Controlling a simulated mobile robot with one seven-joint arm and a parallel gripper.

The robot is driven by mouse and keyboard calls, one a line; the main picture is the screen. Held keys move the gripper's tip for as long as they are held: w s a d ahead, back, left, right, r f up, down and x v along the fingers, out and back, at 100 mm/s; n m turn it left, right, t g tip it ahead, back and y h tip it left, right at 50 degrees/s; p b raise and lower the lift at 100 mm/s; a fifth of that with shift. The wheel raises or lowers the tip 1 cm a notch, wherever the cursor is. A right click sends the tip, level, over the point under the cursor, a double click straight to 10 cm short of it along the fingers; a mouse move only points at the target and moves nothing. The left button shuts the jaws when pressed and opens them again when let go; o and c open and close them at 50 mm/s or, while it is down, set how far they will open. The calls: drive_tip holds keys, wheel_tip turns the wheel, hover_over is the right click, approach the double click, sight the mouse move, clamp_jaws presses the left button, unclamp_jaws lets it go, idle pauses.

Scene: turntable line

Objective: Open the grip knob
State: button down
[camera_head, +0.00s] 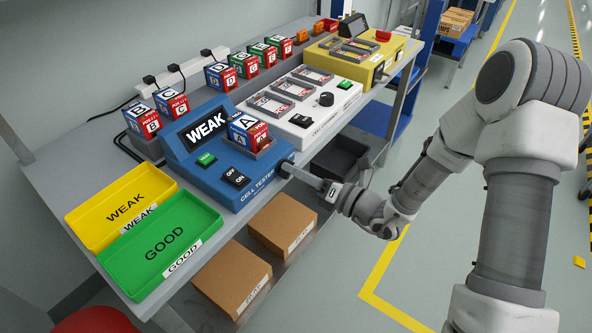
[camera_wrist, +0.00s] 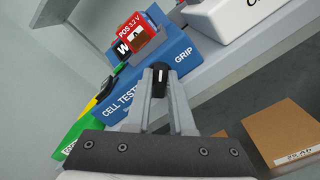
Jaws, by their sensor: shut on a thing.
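The blue cell tester (camera_head: 228,188) stands near the front edge of the bench, its screen reading WEAK. A red, white and blue cell marked A (camera_head: 248,133) sits upright in its holder; it also shows in the wrist view (camera_wrist: 138,33). The black grip knob (camera_wrist: 160,82) is on the tester's front side, near the word GRIP. My gripper (camera_wrist: 160,76) is shut on the knob, one finger on each side.
A yellow WEAK tray (camera_head: 95,217) and a green GOOD tray (camera_head: 120,258) lie left of the tester. A white tester (camera_head: 322,118) stands just right of it. Cardboard boxes (camera_head: 232,280) sit below the bench edge. Several cells stand behind.

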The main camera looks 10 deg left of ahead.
drive_tip(key=shift+s+n+b, duration=0.15)
drive_tip(key=shift+n+b, duration=0.5)
drive_tip(key=shift+n, duration=1.6)
drive_tip(key=shift+s+n+b, duration=0.1)
drive_tip(key=shift+n+b, duration=0.5)
drive_tip(key=shift+n, duration=1.65)
drive_tip(key=c, duration=1.1)
unclamp_jaws()
drive_tip(key=shift+r, duration=0.1)
drive_tip(key=shift+o, duration=0.2)
drive_tip(key=p+v, duration=0.2)
drive_tip(key=v, duration=1.5)
drive_tip(key=shift+p, duration=0.3)
drive_tip(key=shift+s+d, duration=0.15)
